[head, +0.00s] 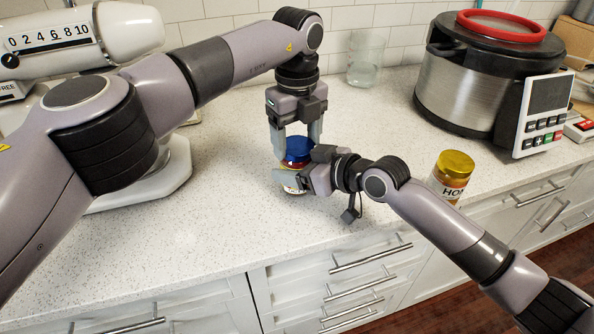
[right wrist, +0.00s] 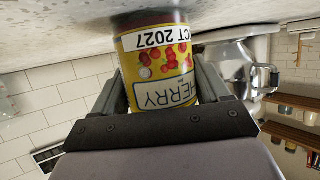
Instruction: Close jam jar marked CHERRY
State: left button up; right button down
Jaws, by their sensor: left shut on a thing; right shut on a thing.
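The CHERRY jam jar (right wrist: 158,62) stands on the counter and shows a yellow label with red cherries, inverted in the right wrist view. Part of its body (head: 292,190) shows low in the head view, mostly hidden by my right gripper. A blue lid (head: 298,150) is at the jar's top; I cannot tell how tightly it sits. My left gripper (head: 297,142) points down from above, shut on the blue lid. My right gripper (head: 291,180) comes from the right, shut on the jar's body; its fingers flank the jar in the right wrist view (right wrist: 160,92).
A jar with a yellow lid (head: 453,176) stands to the right, near the counter's front edge. A large steel cooker (head: 455,95) with a control panel stands at back right. An empty glass jar (head: 365,60) is at the back.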

pick_arm(q)
jog(key=m, duration=0.5)
jog(key=o, duration=1.2)
jog(key=shift+c, duration=0.2)
jog(key=shift+d, duration=0.1)
jog(key=shift+r, duration=2.3)
